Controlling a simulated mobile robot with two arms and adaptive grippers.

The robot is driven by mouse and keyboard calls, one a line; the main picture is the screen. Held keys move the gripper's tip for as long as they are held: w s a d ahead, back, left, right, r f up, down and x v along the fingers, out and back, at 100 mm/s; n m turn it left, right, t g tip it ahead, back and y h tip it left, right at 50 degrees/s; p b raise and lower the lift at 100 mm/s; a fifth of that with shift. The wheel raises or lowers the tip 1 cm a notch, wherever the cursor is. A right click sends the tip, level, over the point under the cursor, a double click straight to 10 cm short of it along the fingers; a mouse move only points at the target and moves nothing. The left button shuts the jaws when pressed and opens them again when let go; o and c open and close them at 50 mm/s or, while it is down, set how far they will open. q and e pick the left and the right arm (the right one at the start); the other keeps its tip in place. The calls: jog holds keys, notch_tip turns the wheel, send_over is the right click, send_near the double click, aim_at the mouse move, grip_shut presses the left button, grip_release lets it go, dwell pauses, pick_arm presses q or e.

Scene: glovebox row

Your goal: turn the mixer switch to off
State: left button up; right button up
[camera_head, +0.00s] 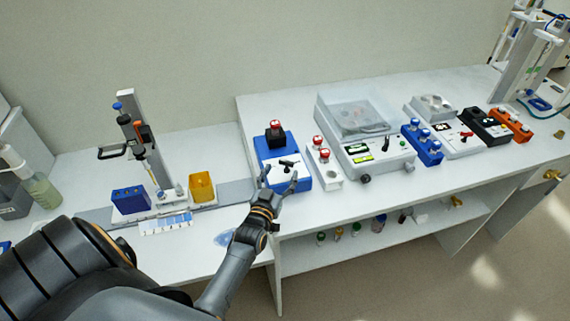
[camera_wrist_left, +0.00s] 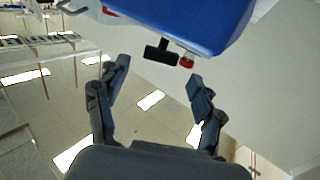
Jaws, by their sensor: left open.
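A blue box with a white front panel, which looks like the mixer (camera_head: 293,184), stands at the left end of the raised bench. A black holder with a red cap (camera_head: 274,131) is on its top. Its black switch handle (camera_head: 287,163) sits on the front panel. In the left wrist view the blue body (camera_wrist_left: 205,18) is at the top, with the black switch handle (camera_wrist_left: 160,50) standing out from it. My left gripper (camera_head: 279,179) is open and empty in front of the panel; its fingers (camera_wrist_left: 158,82) are spread to either side of the handle, apart from it. My right gripper is not in view.
Right of the mixer stand a white block with red-capped tubes (camera_head: 325,172), a device with a clear lid (camera_head: 362,119), a blue rack (camera_head: 423,145) and a device with a red handle (camera_head: 466,137). Left, on the lower bench, are a stand (camera_head: 140,140) and a yellow box (camera_head: 202,187).

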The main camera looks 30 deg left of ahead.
pick_arm(q)
jog(key=v, duration=0.6)
jog(key=shift+d, duration=0.15)
dwell(0.6)
